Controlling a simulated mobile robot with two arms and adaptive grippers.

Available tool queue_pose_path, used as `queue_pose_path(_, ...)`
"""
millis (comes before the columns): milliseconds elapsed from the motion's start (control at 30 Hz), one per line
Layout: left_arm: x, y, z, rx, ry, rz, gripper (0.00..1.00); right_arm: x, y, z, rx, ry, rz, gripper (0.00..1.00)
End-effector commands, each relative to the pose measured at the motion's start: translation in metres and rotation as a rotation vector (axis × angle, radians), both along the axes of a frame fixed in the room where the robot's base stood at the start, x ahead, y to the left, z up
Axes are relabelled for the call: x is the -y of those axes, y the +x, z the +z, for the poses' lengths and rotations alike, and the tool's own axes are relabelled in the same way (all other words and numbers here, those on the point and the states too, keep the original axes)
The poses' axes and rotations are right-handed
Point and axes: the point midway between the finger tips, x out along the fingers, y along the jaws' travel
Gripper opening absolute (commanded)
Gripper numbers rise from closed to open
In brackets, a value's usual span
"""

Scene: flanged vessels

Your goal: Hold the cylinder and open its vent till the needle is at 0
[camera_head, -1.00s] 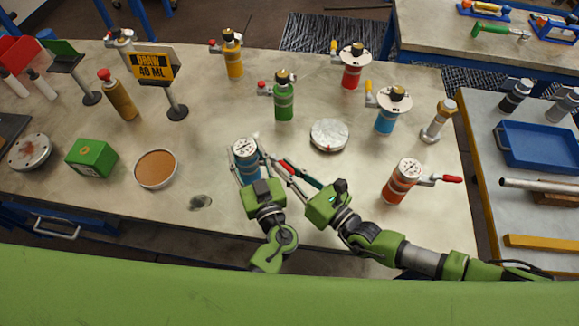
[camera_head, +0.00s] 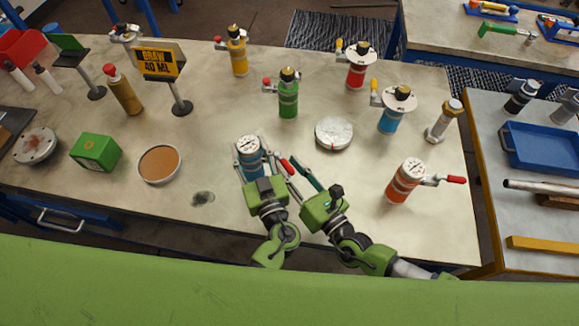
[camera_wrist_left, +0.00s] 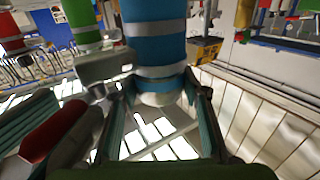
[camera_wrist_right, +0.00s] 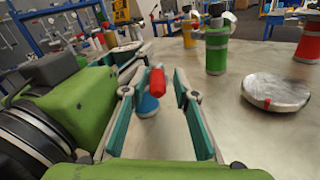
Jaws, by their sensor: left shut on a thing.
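A blue cylinder (camera_head: 250,160) with a white gauge on top stands upright near the front of the bench. My left gripper (camera_head: 248,174) is shut on it, with a finger on each side low on its body in the left wrist view (camera_wrist_left: 157,95). The cylinder's vent lever has a red handle (camera_head: 287,166) pointing right, and it also shows in the right wrist view (camera_wrist_right: 157,82). My right gripper (camera_wrist_right: 158,94) is open, its fingertips on either side of the red handle in that view; contact cannot be told. The needle is too small to read.
An orange gauge cylinder (camera_head: 404,181) with a red-handled lever stands to the right. A round metal disc (camera_head: 333,133), a green cylinder (camera_head: 288,98) and a light-blue cylinder (camera_head: 391,118) stand behind. A brown-filled bowl (camera_head: 159,165) and green box (camera_head: 96,152) are left.

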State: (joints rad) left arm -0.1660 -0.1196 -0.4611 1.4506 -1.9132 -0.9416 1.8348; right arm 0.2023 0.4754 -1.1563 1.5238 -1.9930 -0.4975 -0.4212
Motion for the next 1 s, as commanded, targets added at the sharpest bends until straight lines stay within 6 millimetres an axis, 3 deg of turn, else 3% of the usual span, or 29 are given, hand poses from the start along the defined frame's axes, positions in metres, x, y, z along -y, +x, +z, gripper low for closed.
queue_pose_path(200,0.002,0.000,0.000,-0.002,-0.001,-0.006,0.01,0.000,-0.009,0.000,-0.003,0.002,0.009,0.31)
queue_pose_path(633,0.002,0.001,0.000,-0.001,-0.003,-0.005,0.01,0.042,-0.054,-0.001,-0.003,-0.001,0.005,0.31)
queue_pose_path(1000,0.001,0.000,0.000,0.000,-0.001,-0.004,0.01,0.051,-0.062,0.000,0.000,0.001,0.001,0.31)
